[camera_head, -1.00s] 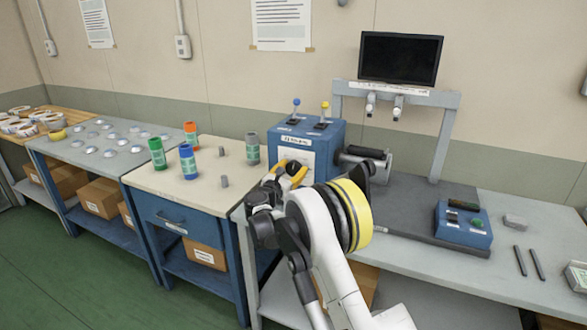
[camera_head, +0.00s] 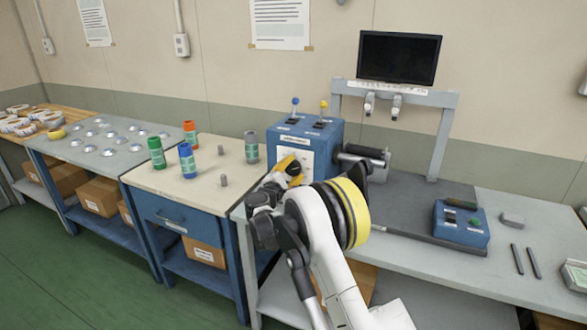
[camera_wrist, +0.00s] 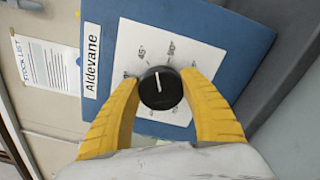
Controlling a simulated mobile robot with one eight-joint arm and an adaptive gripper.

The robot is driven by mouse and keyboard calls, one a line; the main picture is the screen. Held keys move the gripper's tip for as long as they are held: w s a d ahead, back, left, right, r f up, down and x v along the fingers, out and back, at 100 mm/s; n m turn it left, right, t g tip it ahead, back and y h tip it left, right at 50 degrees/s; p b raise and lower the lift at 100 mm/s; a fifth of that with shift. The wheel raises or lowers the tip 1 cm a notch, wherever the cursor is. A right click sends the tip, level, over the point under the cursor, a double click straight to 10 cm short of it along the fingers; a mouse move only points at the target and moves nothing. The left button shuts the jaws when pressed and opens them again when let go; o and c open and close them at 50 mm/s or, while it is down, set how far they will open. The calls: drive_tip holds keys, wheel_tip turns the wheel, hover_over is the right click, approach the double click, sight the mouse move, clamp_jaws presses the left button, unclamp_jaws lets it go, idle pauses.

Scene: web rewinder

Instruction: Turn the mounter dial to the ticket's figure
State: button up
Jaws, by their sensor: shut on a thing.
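The black round mounter dial (camera_wrist: 161,92) sits on a white scale plate (camera_wrist: 206,45) on the blue machine box (camera_head: 328,137). Its white pointer line points up in the wrist view, roughly between the printed 45° and 90° marks. Other marks on the left are partly covered. My gripper (camera_wrist: 160,78) has its yellow fingers on either side of the dial, shut on it. In the head view my gripper (camera_head: 288,169) is at the box's front face and hides the dial. I cannot make out a ticket's figure.
A label reading Aldevane (camera_wrist: 91,72) is beside the scale plate. Two small levers stand on the box top. A grey tube (camera_head: 251,147) and several coloured tubes stand on the left cabinet. A roller (camera_head: 362,156) projects from the box's right side.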

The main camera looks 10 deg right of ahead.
drive_tip(key=m, duration=0.5)
drive_tip(key=shift+f, duration=0.1)
idle(0.4)
drive_tip(key=o, duration=1.2)
drive_tip(key=v, duration=1.2)
drive_tip(key=shift+d, duration=0.1)
